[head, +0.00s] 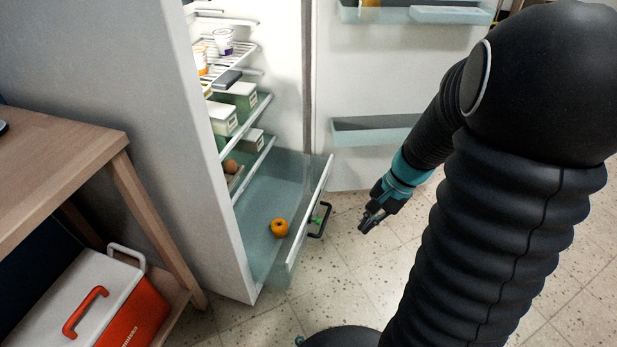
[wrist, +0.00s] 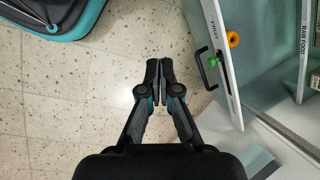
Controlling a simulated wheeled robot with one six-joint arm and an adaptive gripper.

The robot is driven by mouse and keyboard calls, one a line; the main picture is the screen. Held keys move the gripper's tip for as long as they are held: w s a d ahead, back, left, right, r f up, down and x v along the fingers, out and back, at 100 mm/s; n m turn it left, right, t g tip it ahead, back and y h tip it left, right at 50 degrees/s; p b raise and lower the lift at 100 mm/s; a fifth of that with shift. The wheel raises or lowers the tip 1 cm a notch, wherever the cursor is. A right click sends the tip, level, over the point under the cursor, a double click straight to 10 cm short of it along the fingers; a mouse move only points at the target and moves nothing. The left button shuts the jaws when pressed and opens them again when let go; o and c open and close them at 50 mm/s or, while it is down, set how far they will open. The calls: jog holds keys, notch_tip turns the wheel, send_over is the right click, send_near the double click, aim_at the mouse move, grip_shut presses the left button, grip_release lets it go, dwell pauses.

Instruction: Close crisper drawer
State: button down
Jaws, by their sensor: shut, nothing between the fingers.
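The crisper drawer (head: 308,220) is pulled out from the bottom of the fridge, with its white front and dark handle (head: 321,220) facing right. A yellow-orange fruit (head: 279,228) lies inside it. In the wrist view, the drawer front (wrist: 221,62) stands at the upper right, with the handle (wrist: 205,69) and a green piece (wrist: 213,61) on it. My gripper (head: 366,226) is shut and empty, to the right of the handle and apart from it. It also shows in the wrist view (wrist: 160,62), left of the handle, above the floor.
The open fridge door with its bins (head: 375,128) stands behind my arm. Fridge shelves (head: 262,105) hold cups and boxes above the drawer. A wooden table (head: 75,165) and a red-and-white cooler (head: 105,300) are at the left. Speckled floor (head: 385,270) is clear around my gripper.

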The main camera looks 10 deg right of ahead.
jog(key=w+d+f+m+t+y+b, duration=0.1)
jog(key=w+d+f+m+t+y, duration=0.15)
jog(key=w+f+m, duration=0.55)
jog(key=m+t+b, duration=0.2)
jog(key=m, duration=0.4)
send_near(311, 211)
jog(key=shift+y, duration=0.45)
jog(key=f, duration=0.1)
jog(key=w+a+f, duration=0.1)
jog(key=f, duration=0.1)
jog(key=a+f, duration=0.1)
jog(key=f, duration=0.1)
jog(key=shift+w+f, duration=0.1)
jog(key=shift+w, duration=0.3)
jog(key=shift+w+a, duration=0.35)
jog(key=shift+a, duration=0.2)
